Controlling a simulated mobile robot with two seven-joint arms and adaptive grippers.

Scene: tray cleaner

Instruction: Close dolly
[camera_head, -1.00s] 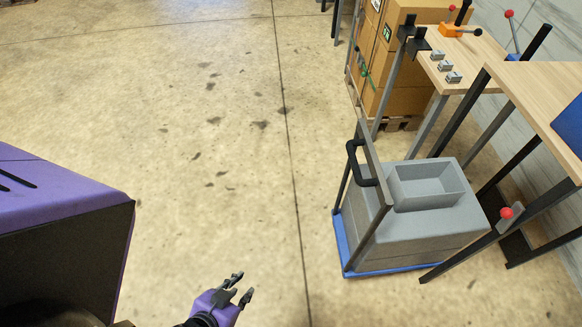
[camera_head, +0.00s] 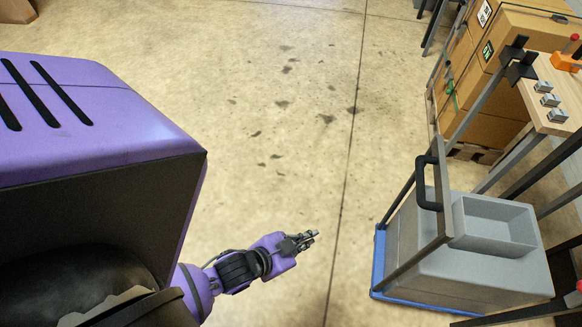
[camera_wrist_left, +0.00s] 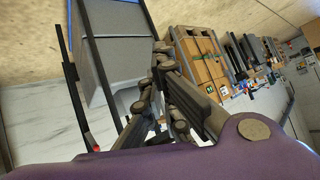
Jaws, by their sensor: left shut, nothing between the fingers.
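The dolly has a blue base (camera_head: 378,260) and stands on the floor at the right of the head view. It carries grey crates (camera_head: 470,265), the top one open and empty-looking. A grey upright frame (camera_head: 442,195) with a black handle (camera_head: 424,190) stands on its left side. My left gripper (camera_head: 312,237) is shut and empty, left of the dolly and apart from it. In the left wrist view the shut fingers (camera_wrist_left: 160,70) show in front of the grey crates (camera_wrist_left: 112,40) and dark bars. The crates partly hide the base. My right gripper is not in view.
Cardboard boxes (camera_head: 515,45) on a pallet stand behind the dolly. A wooden-topped table (camera_head: 548,118) with small metal parts is at the right, and its legs stand close to the dolly. The floor left of the dolly is clear.

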